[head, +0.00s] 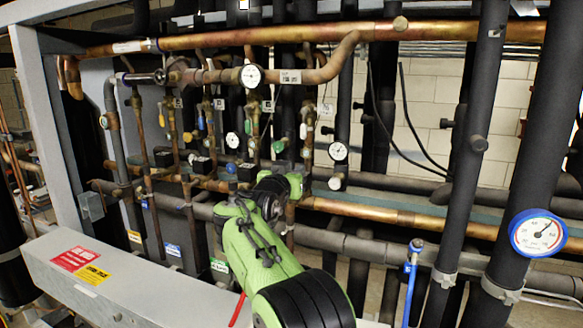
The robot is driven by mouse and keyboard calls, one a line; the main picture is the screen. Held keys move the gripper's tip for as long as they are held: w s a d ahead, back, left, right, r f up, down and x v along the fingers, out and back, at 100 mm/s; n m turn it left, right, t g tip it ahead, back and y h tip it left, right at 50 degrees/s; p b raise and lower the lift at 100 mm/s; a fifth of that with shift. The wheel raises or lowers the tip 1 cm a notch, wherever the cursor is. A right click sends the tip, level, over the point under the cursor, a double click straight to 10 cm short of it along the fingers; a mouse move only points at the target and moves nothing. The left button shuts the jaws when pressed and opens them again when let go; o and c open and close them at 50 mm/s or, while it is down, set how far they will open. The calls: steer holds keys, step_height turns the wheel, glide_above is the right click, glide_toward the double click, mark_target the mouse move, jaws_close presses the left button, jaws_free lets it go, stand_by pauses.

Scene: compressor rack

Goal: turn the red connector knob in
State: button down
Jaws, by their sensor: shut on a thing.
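My green and black arm reaches up from the bottom middle of the head view into the pipe rack. My gripper (270,200) is at its far end, among the pipes just right of a blue knob (231,168). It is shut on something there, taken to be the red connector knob. My wrist covers the fingertips and what they hold. No red connector knob shows clearly, so I cannot tell how far in it is turned.
Copper pipes (240,37) and dark insulated pipes (477,130) surround my arm. Several gauges sit on the rack, with a large blue-rimmed gauge (538,233) at right. A blue-handled valve (412,262) stands right of my arm. A grey beam (130,290) crosses the lower left.

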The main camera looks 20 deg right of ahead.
stand_by(0.3)
steer(key=c, duration=0.9)
jaws_free()
steer(key=shift+c, duration=0.2)
steer(key=b+v, duration=0.4)
steer(key=v, duration=1.1)
steer(key=shift+s+a+b, duration=0.2)
steer(key=shift+a+b, duration=0.15)
steer(key=shift+a, duration=0.1)
steer(key=shift+f, duration=0.1)
